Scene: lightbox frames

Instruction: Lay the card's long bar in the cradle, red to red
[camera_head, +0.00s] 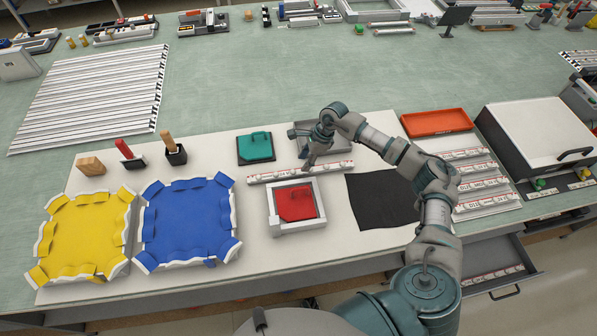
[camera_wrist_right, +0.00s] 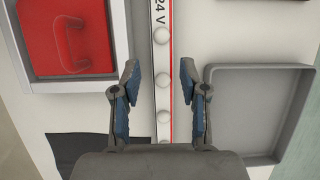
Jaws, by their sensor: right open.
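A long white bar (camera_head: 300,172) lies on the white work surface, with bulbs or knobs along it. In the wrist view the bar (camera_wrist_right: 162,70) reads "24 V" and has a red line along one edge. My right gripper (camera_head: 307,165) is above the bar; in the wrist view my right gripper (camera_wrist_right: 161,92) is open, with one finger on each side of the bar and nothing held. I cannot tell which thing is the card or the cradle. My left gripper is not in view.
A white frame (camera_head: 278,229) holding a red handled plate (camera_head: 296,203) stands in front of the bar. A grey tray (camera_head: 346,145), teal handled plate (camera_head: 256,148) and black cloth (camera_head: 384,202) are nearby. A rack of similar bars (camera_head: 482,184) and an open drawer (camera_head: 506,290) are right.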

